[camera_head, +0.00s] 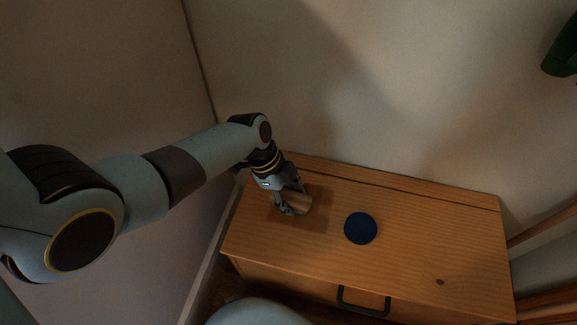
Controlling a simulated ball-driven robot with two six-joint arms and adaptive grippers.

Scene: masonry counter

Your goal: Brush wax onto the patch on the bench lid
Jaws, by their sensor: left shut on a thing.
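The wooden bench lid (430,220) fills the lower right of the head view. A round dark blue patch (361,228) lies flat near the middle of the lid. My left gripper (291,207) is over the left part of the lid, to the left of the patch and apart from it. It is shut on a brownish thing, likely the brush (299,203), which is mostly hidden by the fingers. I cannot tell whether this thing touches the lid. My right gripper is out of view.
The bench front has a dark handle (363,301). A small dark knot or hole (440,282) marks the lid at right. Walls (400,90) stand behind and left. A dark green object (562,48) shows at the upper right edge. The lid right of the patch is clear.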

